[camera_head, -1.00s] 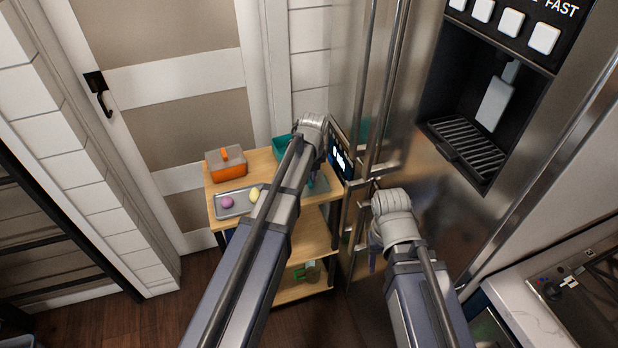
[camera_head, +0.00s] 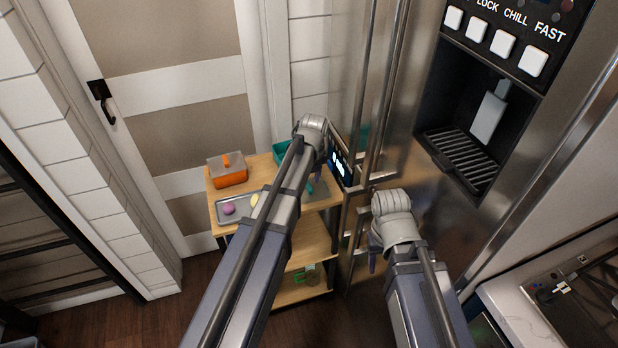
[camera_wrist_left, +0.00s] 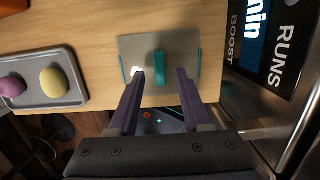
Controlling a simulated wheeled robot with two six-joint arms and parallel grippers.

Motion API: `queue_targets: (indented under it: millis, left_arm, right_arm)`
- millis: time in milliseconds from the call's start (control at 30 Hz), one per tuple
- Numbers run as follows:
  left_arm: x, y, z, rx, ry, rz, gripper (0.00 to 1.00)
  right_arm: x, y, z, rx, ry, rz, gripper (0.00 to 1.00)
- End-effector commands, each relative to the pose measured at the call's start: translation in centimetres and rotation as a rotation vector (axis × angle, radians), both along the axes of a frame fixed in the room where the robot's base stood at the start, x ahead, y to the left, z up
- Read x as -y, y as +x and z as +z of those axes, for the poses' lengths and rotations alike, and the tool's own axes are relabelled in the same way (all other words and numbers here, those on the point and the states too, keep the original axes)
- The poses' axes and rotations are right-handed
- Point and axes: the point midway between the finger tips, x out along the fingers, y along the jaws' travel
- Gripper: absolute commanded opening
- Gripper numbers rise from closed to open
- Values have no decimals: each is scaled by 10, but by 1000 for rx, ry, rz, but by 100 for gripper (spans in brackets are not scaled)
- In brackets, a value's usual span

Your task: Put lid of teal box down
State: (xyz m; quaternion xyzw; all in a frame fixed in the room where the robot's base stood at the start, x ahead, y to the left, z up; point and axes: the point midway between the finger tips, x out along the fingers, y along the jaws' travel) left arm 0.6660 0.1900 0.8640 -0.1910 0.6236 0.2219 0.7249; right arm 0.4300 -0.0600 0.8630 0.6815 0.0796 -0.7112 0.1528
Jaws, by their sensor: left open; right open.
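The lid of the teal box (camera_wrist_left: 143,49) is a grey plate with teal side edges and a teal handle (camera_wrist_left: 160,68). It appears to lie flat on the wooden cart top; in the head view its edge (camera_head: 322,191) shows right of my left arm. My left gripper (camera_wrist_left: 160,76) is open, its fingers apart on either side of the handle. In the head view this gripper (camera_head: 318,172) is mostly hidden by its arm. The teal box (camera_head: 281,152) stands at the back of the cart, partly hidden. My right gripper (camera_head: 374,262) is open and hangs empty before the steel fridge.
A grey tray (camera_head: 222,219) with a purple item (camera_head: 229,208) and a yellow item (camera_wrist_left: 54,82) lies left of the lid. An orange box with a grey lid (camera_head: 228,172) stands at back left. The fridge (camera_head: 400,150) with its display borders the cart's right side.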

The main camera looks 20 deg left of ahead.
Motion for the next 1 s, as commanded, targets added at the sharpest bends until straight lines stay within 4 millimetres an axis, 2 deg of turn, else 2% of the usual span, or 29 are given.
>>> queue_targets:
  millis: [33,500,667,867,1000]
  left_arm:
    - [1,-1,15,0,0,0,49]
    - [7,-10,85,0,0,0,49]
    - [8,-12,95,0,0,0,49]
    - [9,-13,95,0,-1,7,49]
    - [21,-29,95,2,-19,135,49]
  right_arm:
    - [0,0,15,0,0,0,50]
    - [0,0,85,0,0,0,50]
    - [0,0,95,0,0,0,50]
    - [0,0,95,0,0,0,50]
    - [0,0,95,0,0,0,50]
